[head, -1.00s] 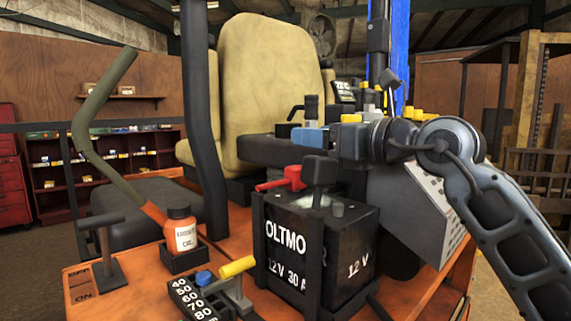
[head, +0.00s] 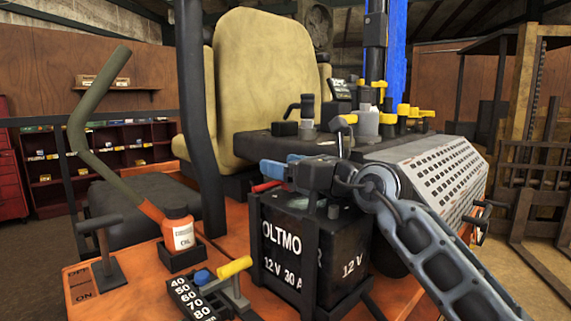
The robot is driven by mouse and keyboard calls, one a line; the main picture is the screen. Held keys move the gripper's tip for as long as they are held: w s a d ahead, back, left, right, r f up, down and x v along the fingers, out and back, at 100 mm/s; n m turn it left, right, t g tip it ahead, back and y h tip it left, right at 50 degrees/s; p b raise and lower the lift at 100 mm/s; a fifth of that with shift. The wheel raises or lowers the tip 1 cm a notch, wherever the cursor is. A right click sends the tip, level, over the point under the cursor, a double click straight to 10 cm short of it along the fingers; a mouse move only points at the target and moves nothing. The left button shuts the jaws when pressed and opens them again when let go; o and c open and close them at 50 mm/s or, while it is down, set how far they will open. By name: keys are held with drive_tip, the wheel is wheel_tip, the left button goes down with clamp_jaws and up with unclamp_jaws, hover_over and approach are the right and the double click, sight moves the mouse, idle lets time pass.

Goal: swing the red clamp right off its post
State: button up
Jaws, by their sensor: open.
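The red clamp (head: 265,186) is on top of the black battery (head: 286,250), at its back left. Only its left part shows; the rest and its post are hidden behind my gripper and a dark upright block. My gripper (head: 281,166) has blue fingers and is open, low over the battery top. Its fingers reach left, just above the red clamp in the picture. I cannot tell whether they touch it or have it between them.
A perforated grey panel (head: 440,172) lies to the right. The yellow-handled lever (head: 235,266) and orange oil bottle (head: 179,230) stand at front left.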

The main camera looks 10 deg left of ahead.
clamp_jaws()
idle(0.6)
